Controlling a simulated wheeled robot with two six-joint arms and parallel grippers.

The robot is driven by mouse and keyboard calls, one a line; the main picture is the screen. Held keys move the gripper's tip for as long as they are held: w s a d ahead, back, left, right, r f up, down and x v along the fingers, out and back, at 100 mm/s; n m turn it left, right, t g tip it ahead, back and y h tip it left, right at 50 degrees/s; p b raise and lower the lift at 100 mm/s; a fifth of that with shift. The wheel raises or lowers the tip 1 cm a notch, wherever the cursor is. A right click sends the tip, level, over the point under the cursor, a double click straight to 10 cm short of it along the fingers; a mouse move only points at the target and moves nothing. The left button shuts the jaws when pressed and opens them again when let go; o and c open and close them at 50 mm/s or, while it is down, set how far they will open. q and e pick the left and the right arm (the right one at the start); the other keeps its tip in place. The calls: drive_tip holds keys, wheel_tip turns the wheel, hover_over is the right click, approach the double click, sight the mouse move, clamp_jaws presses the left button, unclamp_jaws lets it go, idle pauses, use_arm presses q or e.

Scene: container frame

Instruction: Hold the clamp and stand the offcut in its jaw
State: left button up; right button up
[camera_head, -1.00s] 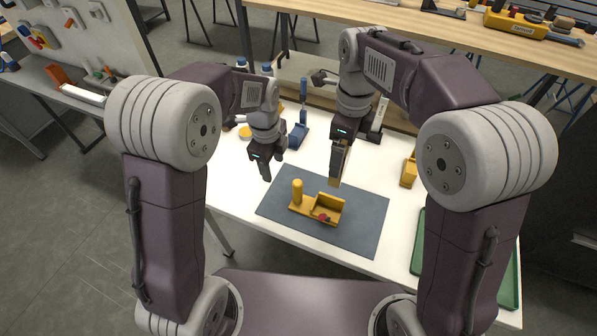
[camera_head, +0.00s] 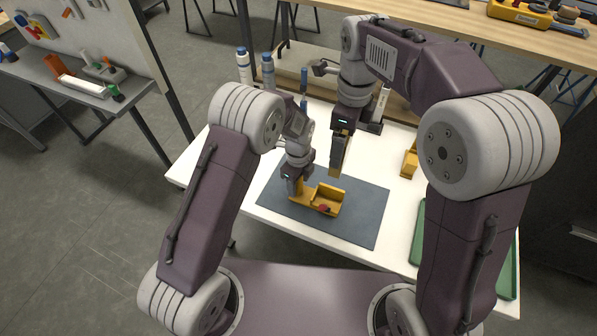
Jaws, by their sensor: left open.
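The yellow clamp (camera_head: 329,203) lies on a dark grey mat, with a small red part in its jaw area. Its upright post (camera_head: 299,187) stands at its left end. My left gripper (camera_head: 297,187) is open and down at this post, with its fingers partly hiding it; I cannot tell whether they touch it. My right gripper (camera_head: 341,148) is above and behind the clamp. It is shut on a tan, upright offcut (camera_head: 339,161), whose lower end hangs clear above the clamp's far side.
The mat (camera_head: 362,223) lies on a white table (camera_head: 400,150). A green tray (camera_head: 508,260) is at the right edge, and another yellow object (camera_head: 410,162) lies right of the mat. Blue-capped bottles (camera_head: 267,70) stand behind my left arm. The mat's right part is clear.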

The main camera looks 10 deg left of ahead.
use_arm(q)
drive_tip(key=shift+f, duration=0.95)
clamp_jaws()
idle(0.7)
